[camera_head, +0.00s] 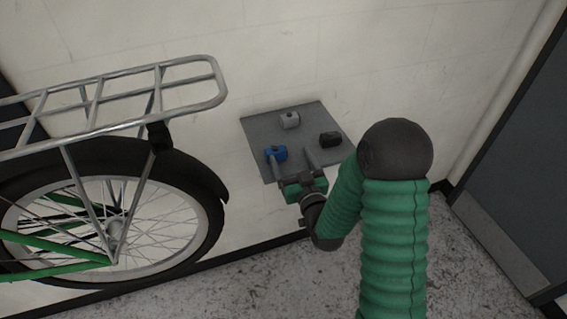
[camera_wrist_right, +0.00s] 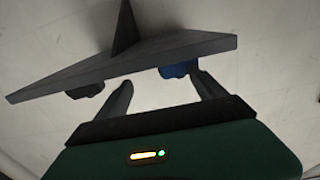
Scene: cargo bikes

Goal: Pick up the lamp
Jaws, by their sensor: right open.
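Three small lamp-like items rest on a grey wall shelf (camera_head: 262,122): a blue one (camera_head: 276,153) at the front left, a light grey one (camera_head: 289,120) at the back and a black one (camera_head: 330,140) at the right. I cannot tell which is the task's lamp. My right gripper (camera_head: 291,159) is open and empty at the shelf's front edge, its left finger close to the blue item. In the wrist view, the gripper (camera_wrist_right: 160,83) faces the shelf (camera_wrist_right: 150,55), with the blue item (camera_wrist_right: 177,70) near one finger and a dark item (camera_wrist_right: 86,91) beyond the other. My left gripper is out of view.
A bicycle's metal rear rack (camera_head: 190,72) and wheel (camera_head: 200,225) stand left of the shelf. The pale wall (camera_head: 300,45) is behind. A dark door (camera_head: 525,175) is at the right. The speckled floor (camera_head: 270,285) below is clear.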

